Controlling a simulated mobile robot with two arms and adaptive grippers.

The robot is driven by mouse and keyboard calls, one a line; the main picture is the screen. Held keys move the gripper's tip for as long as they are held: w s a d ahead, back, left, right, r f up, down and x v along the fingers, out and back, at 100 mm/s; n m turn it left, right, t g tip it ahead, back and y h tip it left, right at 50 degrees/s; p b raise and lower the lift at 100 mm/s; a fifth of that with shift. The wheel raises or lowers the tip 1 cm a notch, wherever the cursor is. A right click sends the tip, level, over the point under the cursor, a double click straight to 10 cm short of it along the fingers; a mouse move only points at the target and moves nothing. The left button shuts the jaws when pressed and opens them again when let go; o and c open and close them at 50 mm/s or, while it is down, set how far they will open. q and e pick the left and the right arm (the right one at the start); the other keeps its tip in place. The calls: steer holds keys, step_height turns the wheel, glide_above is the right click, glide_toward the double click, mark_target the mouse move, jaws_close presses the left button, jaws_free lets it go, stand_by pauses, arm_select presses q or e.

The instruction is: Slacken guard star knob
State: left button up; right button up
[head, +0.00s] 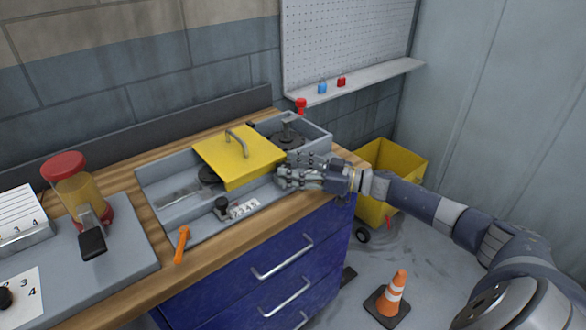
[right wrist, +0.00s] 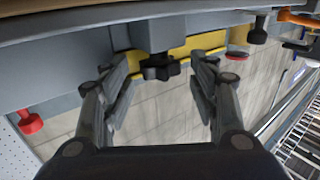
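The guard is a yellow plate (head: 238,158) with a grey handle on top, sitting over the grey tray on the bench. In the right wrist view, a black star knob (right wrist: 159,67) sits on a dark stem, with a yellow strip (right wrist: 190,46) behind it. My right gripper (head: 284,177) is at the guard's right front corner; the star knob is not clear there in the head view. In the right wrist view, my right gripper's fingers (right wrist: 160,85) are spread on both sides of the knob, with gaps visible. My left gripper is not in view.
The grey tray (head: 160,186) has a black knob (head: 222,204) by a number label at its front. An orange handle (head: 182,244) lies to its left. A red-capped container (head: 66,168) stands further left. A yellow bin (head: 405,161) and traffic cone (head: 394,293) are on the floor.

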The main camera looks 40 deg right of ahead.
steer(key=h+p, duration=0.1)
steer(key=m+t+h+p, duration=0.2)
steer(key=p, duration=0.1)
steer(key=shift+s+a+r, duration=0.1)
steer(key=shift+s+a, duration=0.15)
steer(key=shift+a, duration=0.05)
steer(key=shift+a+m+h+p, duration=0.1)
steer(key=shift+m+h+p, duration=0.25)
steer(key=shift+m+h, duration=0.25)
steer(key=shift+a+m+t+h, duration=0.2)
steer(key=shift+m+t+h, duration=0.4)
steer(key=shift+h, duration=0.3)
steer(key=shift+s+f+m+h, duration=0.1)
steer(key=shift+f+m+h, duration=0.1)
steer(key=shift+m+h, duration=0.75)
steer(key=m+h, duration=0.1)
steer(key=h, duration=0.2)
steer(key=shift+s+a+m+t+h, duration=0.1)
steer(key=shift+a+m+t+h, duration=0.15)
steer(key=shift+a+m+t, duration=0.1)
steer(key=shift+s+d+f+n+g+y+b, duration=0.1)
steer(key=shift+s+f+n+g+y+b, duration=0.2)
steer(key=shift+s+f+n+y, duration=0.8)
steer(key=shift+s+d+f+n+g+y+b, duration=0.15)
steer(key=shift+s+n+g+y+b, duration=0.25)
steer(key=shift+s+y, duration=1.45)
steer(key=shift+s+f+n+g+y+b, duration=0.25)
steer(key=shift+s+f+n+y, duration=0.45)
steer(key=shift+s, duration=1.65)
